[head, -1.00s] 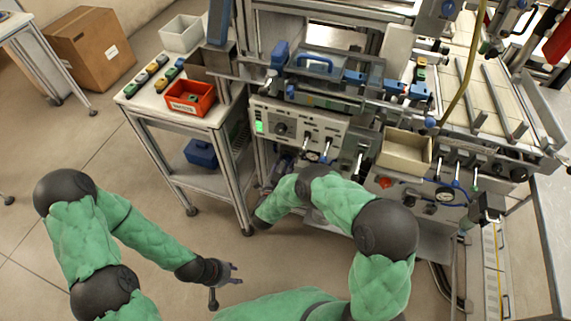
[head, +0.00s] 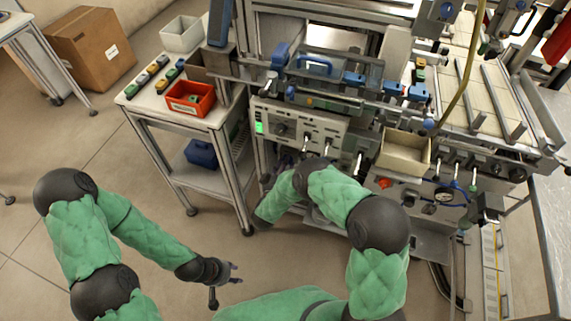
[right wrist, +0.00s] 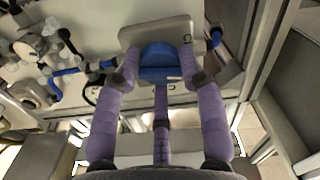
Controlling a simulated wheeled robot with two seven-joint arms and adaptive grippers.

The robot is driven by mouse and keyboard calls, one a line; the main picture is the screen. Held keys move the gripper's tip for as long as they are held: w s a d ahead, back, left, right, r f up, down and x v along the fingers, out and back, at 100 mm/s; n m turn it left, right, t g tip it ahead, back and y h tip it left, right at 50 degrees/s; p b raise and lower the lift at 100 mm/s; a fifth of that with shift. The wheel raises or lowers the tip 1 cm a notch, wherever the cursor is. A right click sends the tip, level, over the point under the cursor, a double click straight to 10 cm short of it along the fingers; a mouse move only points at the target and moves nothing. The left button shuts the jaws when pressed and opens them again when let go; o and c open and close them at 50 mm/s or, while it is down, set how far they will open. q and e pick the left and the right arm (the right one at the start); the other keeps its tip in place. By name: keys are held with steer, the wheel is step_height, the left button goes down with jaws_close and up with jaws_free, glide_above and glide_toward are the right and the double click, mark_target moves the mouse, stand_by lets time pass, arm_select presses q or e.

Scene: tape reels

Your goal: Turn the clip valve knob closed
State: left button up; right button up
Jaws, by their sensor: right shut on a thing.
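The blue valve knob (right wrist: 160,62) is in the right wrist view, in front of a pale grey plate. My right gripper (right wrist: 160,80) has its purple fingers around the knob, one on each side, and is shut on it. A third finger lies below it in the middle. In the head view my right gripper is mostly hidden at the machine's front, behind my own forearm, and the knob cannot be made out there. My left gripper (head: 234,273) hangs empty over the floor at the lower middle, its fingers apart.
A control panel (head: 299,124) with a green light is above the right arm. A beige bin (head: 404,153) stands to its right. A cart at left carries a red bin (head: 190,99). Blue tubes (right wrist: 70,72) and fittings lie left of the knob.

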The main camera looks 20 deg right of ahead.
steer(key=shift+w+r+n, duration=0.1)
steer(key=shift+r+n, duration=0.05)
steer(key=shift+n, duration=1.05)
steer(key=o, duration=1.1)
steer(key=shift+o, duration=0.2)
steer(key=v, duration=1.2)
steer(key=shift+a, duration=0.1)
